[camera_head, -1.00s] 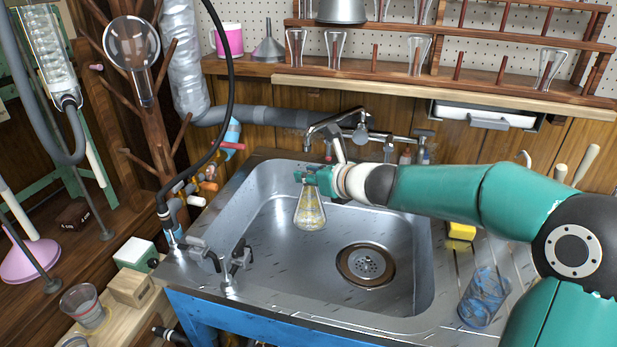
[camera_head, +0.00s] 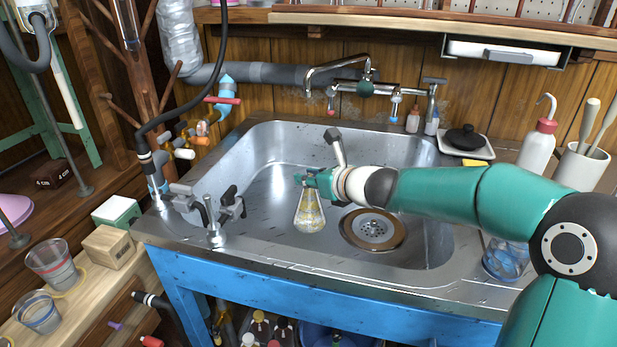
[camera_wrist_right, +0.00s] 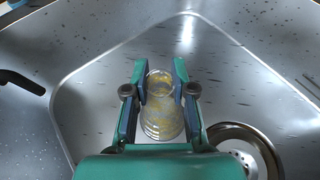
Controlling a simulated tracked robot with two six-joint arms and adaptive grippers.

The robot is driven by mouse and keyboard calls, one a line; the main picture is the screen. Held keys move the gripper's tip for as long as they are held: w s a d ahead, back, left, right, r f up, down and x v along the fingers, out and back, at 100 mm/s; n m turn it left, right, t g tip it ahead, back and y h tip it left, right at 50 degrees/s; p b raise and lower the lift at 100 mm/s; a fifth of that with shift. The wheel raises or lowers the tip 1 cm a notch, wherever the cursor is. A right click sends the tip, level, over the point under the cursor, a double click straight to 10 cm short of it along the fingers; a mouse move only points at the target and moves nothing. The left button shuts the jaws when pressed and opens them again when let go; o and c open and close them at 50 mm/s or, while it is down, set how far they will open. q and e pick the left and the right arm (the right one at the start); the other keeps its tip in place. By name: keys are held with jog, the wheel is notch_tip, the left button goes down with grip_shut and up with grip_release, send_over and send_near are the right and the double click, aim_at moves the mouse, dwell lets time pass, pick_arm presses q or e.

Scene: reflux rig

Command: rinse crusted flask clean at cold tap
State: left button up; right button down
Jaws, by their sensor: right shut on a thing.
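The crusted flask (camera_head: 309,213) is clear glass with a yellowish crust inside. My right gripper (camera_head: 313,180) is shut on its neck and holds it neck up over the sink (camera_head: 270,190), left of the drain. The right wrist view shows the flask (camera_wrist_right: 162,112) between both fingers (camera_wrist_right: 160,85). The curved tap spout (camera_head: 308,85) stands behind the sink, up and apart from the flask. A blue-marked tap handle (camera_head: 396,100) is right of the spout, a red-marked one (camera_head: 333,92) nearer it. I cannot see clear water flow. My left gripper is out of view.
Small valve fittings (camera_head: 215,215) stand on the sink's left front corner. A blue glass beaker (camera_head: 506,258) stands at the right, beside my arm. A wash bottle (camera_head: 537,148) and a black-lidded dish (camera_head: 464,140) are at the back right. The basin is otherwise clear.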

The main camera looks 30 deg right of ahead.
jog(key=shift+w+d+f+p, duration=0.4)
jog(key=shift+w+f+p, duration=0.1)
jog(key=shift+w, duration=0.2)
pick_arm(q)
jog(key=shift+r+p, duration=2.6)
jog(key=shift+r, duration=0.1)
pick_arm(e)
jog(key=w+d+f, duration=0.1)
jog(key=w+d, duration=0.3)
jog(key=w, duration=0.3)
jog(key=shift+d+f, duration=0.2)
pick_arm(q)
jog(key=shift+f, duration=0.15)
pick_arm(e)
jog(key=shift+f, duration=0.15)
jog(key=c, duration=0.9)
grip_release()
